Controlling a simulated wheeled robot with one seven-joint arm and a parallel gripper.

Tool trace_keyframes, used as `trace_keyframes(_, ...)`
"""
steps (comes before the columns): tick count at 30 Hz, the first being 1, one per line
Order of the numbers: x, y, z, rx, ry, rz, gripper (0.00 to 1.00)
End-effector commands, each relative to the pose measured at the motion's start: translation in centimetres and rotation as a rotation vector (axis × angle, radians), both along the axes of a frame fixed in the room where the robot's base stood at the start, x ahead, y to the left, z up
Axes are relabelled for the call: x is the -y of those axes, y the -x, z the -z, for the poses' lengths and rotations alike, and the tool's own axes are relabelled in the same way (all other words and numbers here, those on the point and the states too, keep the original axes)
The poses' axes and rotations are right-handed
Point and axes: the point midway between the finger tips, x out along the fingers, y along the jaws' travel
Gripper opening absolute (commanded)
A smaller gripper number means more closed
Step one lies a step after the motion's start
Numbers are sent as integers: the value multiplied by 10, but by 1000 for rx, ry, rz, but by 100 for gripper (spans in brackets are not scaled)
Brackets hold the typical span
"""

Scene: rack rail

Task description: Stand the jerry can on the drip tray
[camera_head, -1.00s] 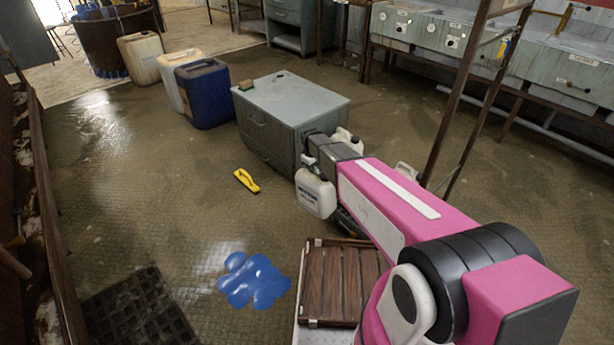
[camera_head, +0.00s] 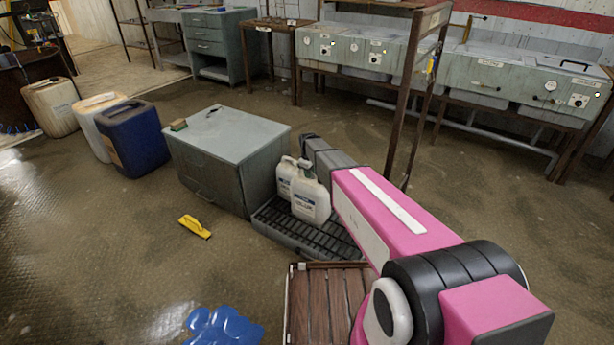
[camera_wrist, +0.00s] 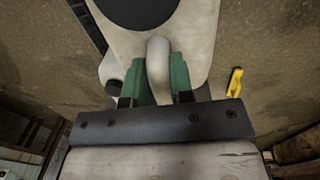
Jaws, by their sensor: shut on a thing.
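The held can appears to be the front one. In the head view the fingers are hidden.
A grey cabinet (camera_head: 228,145) stands close left of the tray. A slatted wooden crate (camera_head: 325,305) lies nearer, close to the tray. A rusty frame post (camera_head: 412,100) rises behind the arm.

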Motion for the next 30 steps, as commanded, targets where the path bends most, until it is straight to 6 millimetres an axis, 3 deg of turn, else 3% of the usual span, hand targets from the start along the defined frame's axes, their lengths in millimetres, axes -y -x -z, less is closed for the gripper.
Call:
trace_keyframes(8, 0, -1, 9, 1, 1, 0, 0)
trace_keyframes(30, 0, -1, 70, 1, 1, 1, 0)
